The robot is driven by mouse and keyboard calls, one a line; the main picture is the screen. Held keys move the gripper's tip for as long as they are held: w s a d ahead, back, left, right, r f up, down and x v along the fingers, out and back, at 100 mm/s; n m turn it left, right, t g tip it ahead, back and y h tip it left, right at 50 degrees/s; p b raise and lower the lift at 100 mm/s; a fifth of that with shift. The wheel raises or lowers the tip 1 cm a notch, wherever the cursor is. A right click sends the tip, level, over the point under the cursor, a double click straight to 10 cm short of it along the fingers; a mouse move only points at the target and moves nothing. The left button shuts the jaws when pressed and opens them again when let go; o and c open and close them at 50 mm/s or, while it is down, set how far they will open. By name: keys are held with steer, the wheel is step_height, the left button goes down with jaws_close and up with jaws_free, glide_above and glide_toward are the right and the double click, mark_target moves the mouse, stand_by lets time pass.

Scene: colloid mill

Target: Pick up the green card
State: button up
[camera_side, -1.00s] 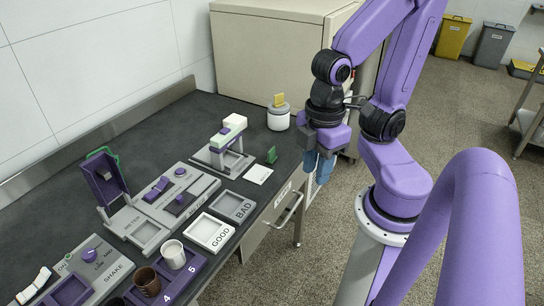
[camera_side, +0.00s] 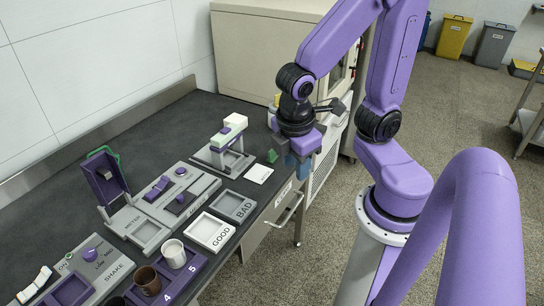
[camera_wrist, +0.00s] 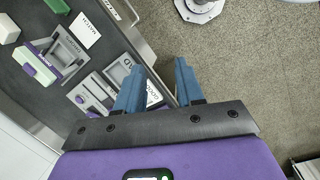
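The green card (camera_side: 272,156) stands upright on the dark bench near its right edge, just left of my gripper in the side view. In the wrist view a green piece (camera_wrist: 57,5) is cut off by the top edge, left of the fingers; it seems to be the same card. My gripper (camera_wrist: 160,72) is open, with its two blue fingers apart and nothing between them. In the side view my gripper (camera_side: 297,170) hangs over the bench edge, beside the card and not touching it as far as I can tell.
A white label card (camera_side: 259,174) lies in front of the green card. A stand with a pale green top (camera_side: 227,132) is to its left. GOOD (camera_side: 210,232) and BAD (camera_side: 233,206) trays line the bench edge.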

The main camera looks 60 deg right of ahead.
steer(key=w+d+f+n+h, duration=0.1)
steer(key=w+d+f+h, duration=0.15)
steer(key=w, duration=0.45)
steer(key=w+d+f+n+h, duration=0.1)
steer(key=w+d+f+h, duration=0.1)
steer(key=w+f+h, duration=0.3)
steer(key=n+h, duration=0.3)
steer(key=h, duration=0.1)
glide_above(275, 156)
steer(key=a, duration=0.4)
steer(key=f, duration=1.1)
steer(key=shift+w+f, duration=0.35)
steer(key=shift+f, duration=0.05)
steer(key=shift+x, duration=2.65)
steer(key=shift+s, duration=0.15)
jaws_close()
